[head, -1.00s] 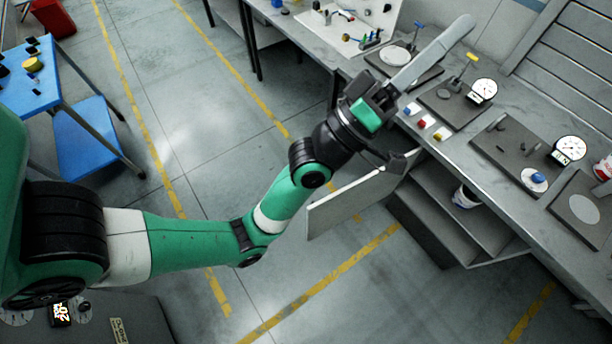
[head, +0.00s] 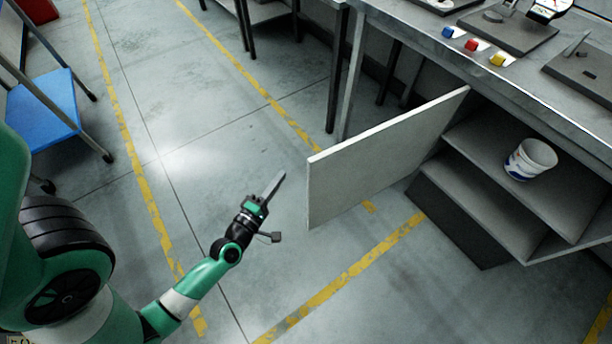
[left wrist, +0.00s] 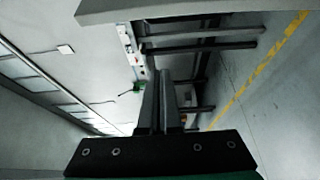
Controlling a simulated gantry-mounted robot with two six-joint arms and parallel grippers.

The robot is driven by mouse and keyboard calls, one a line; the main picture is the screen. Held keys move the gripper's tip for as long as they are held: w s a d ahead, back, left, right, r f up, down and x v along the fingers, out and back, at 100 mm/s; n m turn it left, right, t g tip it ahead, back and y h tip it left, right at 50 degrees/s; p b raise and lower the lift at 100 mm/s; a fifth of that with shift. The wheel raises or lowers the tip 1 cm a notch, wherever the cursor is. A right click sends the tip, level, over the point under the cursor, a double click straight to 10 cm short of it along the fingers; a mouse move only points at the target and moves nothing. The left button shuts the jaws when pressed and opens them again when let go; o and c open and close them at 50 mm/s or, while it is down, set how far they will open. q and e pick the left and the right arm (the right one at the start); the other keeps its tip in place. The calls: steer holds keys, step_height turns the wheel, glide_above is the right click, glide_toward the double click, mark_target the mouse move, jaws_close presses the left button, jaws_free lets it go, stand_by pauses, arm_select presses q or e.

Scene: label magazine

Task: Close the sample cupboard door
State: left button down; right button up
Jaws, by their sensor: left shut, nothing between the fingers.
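The sample cupboard door (head: 385,155) is a pale flat panel. It stands wide open, swung out from the cupboard (head: 470,215) under the bench. My left gripper (head: 273,186) is shut and empty, to the left of the door's free edge and apart from it in the picture, with the floor behind it. Its shut fingers (left wrist: 163,95) also show in the left wrist view. A pale panel crosses the top of that view; I cannot tell if it is the door. My right gripper is not in view.
A white cup (head: 530,159) with blue and red marks stands on a cupboard shelf. The bench top (head: 430,45) above carries coloured blocks and fixtures. A blue cart (head: 45,112) stands at the left. The floor between cart and door is clear.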

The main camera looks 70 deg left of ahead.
arm_select(q)
steer(key=w+a+p, duration=0.2)
steer(key=w+p, duration=0.1)
steer(key=w, duration=0.6)
steer(key=shift+w+a, duration=0.15)
steer(key=shift+a, duration=0.1)
steer(key=shift+r, duration=0.1)
